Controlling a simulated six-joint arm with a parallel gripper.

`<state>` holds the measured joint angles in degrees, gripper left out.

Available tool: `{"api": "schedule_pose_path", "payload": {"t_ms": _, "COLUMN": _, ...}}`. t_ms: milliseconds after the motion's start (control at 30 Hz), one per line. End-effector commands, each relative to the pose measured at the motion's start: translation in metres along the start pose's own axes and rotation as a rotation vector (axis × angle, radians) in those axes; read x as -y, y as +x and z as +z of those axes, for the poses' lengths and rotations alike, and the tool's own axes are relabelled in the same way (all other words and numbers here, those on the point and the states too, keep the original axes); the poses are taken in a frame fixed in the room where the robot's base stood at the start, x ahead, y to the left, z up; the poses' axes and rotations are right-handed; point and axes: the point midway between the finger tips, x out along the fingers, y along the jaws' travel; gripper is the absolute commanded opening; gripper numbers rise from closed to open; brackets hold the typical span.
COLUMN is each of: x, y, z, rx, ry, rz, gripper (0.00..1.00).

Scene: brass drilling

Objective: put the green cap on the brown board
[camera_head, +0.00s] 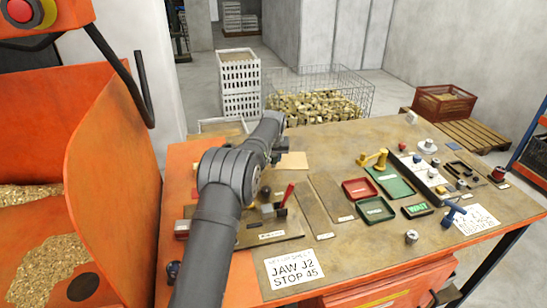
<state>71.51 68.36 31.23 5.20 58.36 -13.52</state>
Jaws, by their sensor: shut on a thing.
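My arm reaches up from the bottom across the left part of the bench, and its far end lies behind its own links. I cannot make out my gripper's fingers or anything between them. I cannot pick out a green cap anywhere in view. A flat brown board (330,190) lies bare on the bench just right of the arm. Another brown plate (285,232), partly behind the arm, carries a small fixture with a grey block (268,210) and a red lever (287,192); I cannot tell which one the task means.
Right of the bare board are a red tray (360,197), a green tray (376,216), a green mat (406,187) and a yellow-brass part (373,159). A blue T-handle (453,216) and a metal cylinder (411,237) stand near the front. An orange bin wall (120,130) rises at left.

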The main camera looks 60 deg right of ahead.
Motion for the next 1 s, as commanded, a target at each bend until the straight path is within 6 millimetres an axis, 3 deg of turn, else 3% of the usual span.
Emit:
{"api": "schedule_pose_path", "payload": {"t_ms": 200, "x": 0.000, "y": 0.003, "z": 0.002, "rx": 0.001, "ry": 0.000, "rz": 0.000, "gripper": 0.06}}
{"api": "schedule_pose_path", "payload": {"t_ms": 233, "x": 0.000, "y": 0.003, "z": 0.001, "rx": 0.000, "ry": 0.000, "rz": 0.000, "gripper": 0.34}}
{"api": "schedule_pose_path", "payload": {"t_ms": 300, "x": 0.000, "y": 0.003, "z": 0.001, "rx": 0.000, "ry": 0.000, "rz": 0.000, "gripper": 0.48}}
{"api": "schedule_pose_path", "payload": {"t_ms": 333, "x": 0.000, "y": 0.003, "z": 0.001, "rx": 0.000, "ry": 0.000, "rz": 0.000, "gripper": 0.50}}
{"api": "schedule_pose_path", "payload": {"t_ms": 667, "x": 0.000, "y": -0.001, "z": -0.001, "rx": -0.001, "ry": 0.000, "rz": 0.000, "gripper": 0.50}}
{"api": "schedule_pose_path", "payload": {"t_ms": 833, "x": 0.000, "y": -0.021, "z": -0.001, "rx": -0.003, "ry": 0.000, "rz": 0.000, "gripper": 0.50}}
{"api": "schedule_pose_path", "payload": {"t_ms": 1000, "x": -0.001, "y": -0.055, "z": -0.001, "rx": -0.002, "ry": 0.000, "rz": 0.000, "gripper": 0.50}}
